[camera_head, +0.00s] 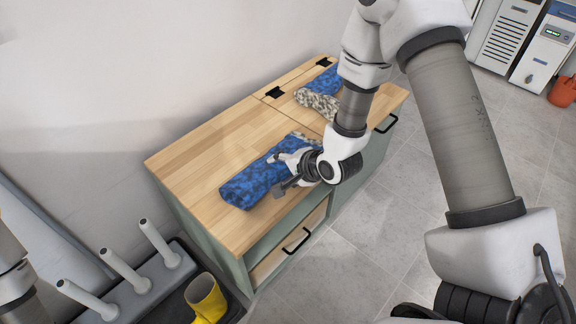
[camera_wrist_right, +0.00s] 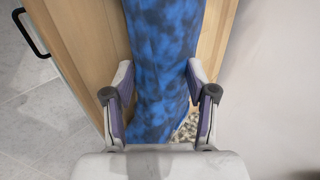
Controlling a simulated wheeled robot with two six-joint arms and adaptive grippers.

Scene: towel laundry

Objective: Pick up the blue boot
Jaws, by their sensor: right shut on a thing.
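The blue boot (camera_head: 245,188) is a long, mottled dark-and-light-blue piece lying on its side on the near part of the wooden counter top (camera_head: 195,142). My right gripper (camera_head: 284,171) is shut around its middle. In the right wrist view, the blue boot (camera_wrist_right: 163,40) runs between my two fingers (camera_wrist_right: 160,92), one on each side. I cannot tell whether it is clear of the wood. A beige speckled patch (camera_wrist_right: 187,128) shows beside its lower end. My left gripper is out of the picture.
Another blue piece (camera_head: 318,82) and a beige speckled piece (camera_head: 318,104) lie farther back on the counter. A yellow boot (camera_head: 206,298) stands by a rack with white pegs (camera_head: 120,268) at lower left. A wall borders the counter's left side. Open floor (camera_head: 400,200) lies right.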

